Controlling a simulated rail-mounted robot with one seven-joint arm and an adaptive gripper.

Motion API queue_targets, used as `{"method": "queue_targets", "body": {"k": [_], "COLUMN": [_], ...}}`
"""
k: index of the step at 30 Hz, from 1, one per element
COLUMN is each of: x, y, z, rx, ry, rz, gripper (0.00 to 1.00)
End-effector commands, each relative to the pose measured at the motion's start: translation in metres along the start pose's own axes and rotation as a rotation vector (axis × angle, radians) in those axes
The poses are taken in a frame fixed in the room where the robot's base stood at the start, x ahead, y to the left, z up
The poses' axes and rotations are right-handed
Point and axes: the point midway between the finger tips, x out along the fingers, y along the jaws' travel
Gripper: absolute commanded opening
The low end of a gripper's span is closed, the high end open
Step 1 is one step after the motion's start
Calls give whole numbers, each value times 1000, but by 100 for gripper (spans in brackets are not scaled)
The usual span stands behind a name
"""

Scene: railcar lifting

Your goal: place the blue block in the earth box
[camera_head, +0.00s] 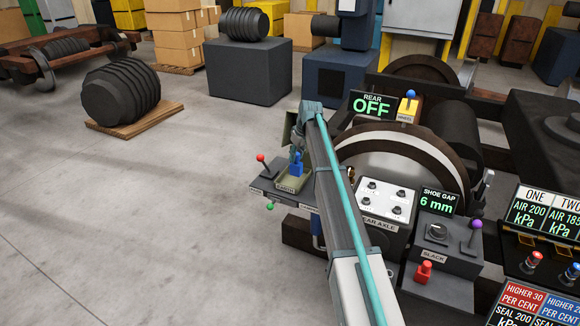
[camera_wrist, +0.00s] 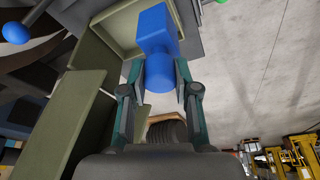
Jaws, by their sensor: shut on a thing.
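The blue block (camera_head: 296,166), a cube with a round knob, is at the olive earth box (camera_head: 291,185), whose label is too small to read surely. My gripper (camera_head: 298,146) is above the box, shut on the block's knob. The wrist view shows the block (camera_wrist: 157,30) between the two fingertips (camera_wrist: 158,78), with the box's olive wall (camera_wrist: 105,20) beside it. The block appears inside or just over the box; I cannot tell whether it touches the floor. An upright olive panel (camera_wrist: 78,125), seemingly the box's lid, stands close to my gripper.
A red-knobbed lever (camera_head: 262,159) and a green knob (camera_head: 270,206) are close to the box. The REAR AXLE panel (camera_head: 385,205) and a red block (camera_head: 424,271) lie to the right. A dark ribbed cylinder (camera_head: 120,92) rests on a pallet at left; floor between is clear.

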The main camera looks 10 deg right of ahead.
Motion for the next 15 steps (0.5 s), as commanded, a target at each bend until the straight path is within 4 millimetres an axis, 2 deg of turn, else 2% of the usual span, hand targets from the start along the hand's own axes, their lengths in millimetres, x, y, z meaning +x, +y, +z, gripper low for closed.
{"method": "queue_targets", "body": {"k": [1,6,10,15], "x": [9,43,57,66], "y": [5,11,13,14], "z": [-12,-22,-26,-29], "rx": [0,0,0,0], "ry": [-2,-1,0,0], "rz": [-1,0,0,1], "gripper": [0,0,0,0]}}
